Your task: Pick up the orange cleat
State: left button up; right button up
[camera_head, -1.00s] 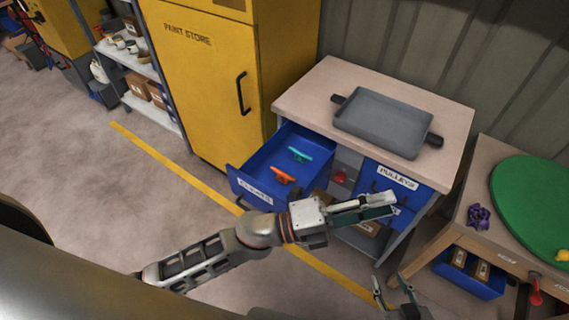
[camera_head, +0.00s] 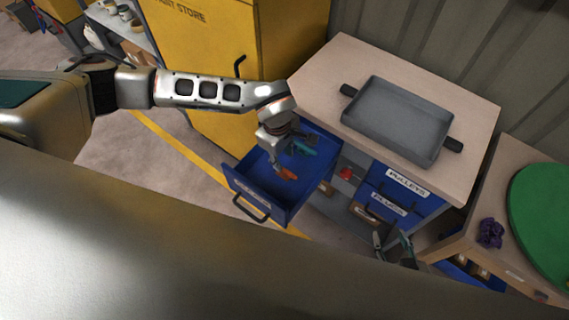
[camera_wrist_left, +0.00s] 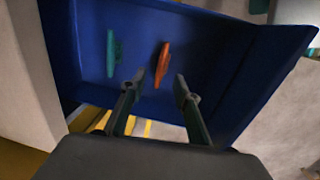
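The orange cleat (camera_head: 288,173) lies in the open blue drawer (camera_head: 238,182), partly hidden by my left gripper in the head view. In the left wrist view the cleat (camera_wrist_left: 162,65) shows lengthwise between and beyond the fingertips, with gaps on both sides. My left gripper (camera_wrist_left: 160,79) is open and points down into the drawer; no contact with the cleat shows. A teal cleat (camera_wrist_left: 113,53) lies to the left of the orange one in the wrist view. My right gripper (camera_head: 393,246) is open and empty, low in front of the cabinet.
The cabinet top (camera_head: 330,72) holds a grey tray (camera_head: 395,118) with dark handles. Closed drawers labelled PULLEYS (camera_head: 407,183) are beside the open one. The yellow paint store (camera_head: 235,50) stands behind left. A table with a green disc (camera_head: 545,215) and a purple item (camera_head: 491,232) is at right.

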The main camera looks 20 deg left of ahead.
aim_at(283, 170)
pick_arm(q)
jog(key=shift+w+a+f, duration=0.1)
jog(key=shift+a+f, duration=0.05)
jog(key=shift+f, duration=0.25)
notch_tip(283, 170, down, 2)
jog(key=shift+f, duration=0.25)
jog(key=shift+w+f, duration=0.15)
jog(key=shift+f, duration=2.05)
grip_shut()
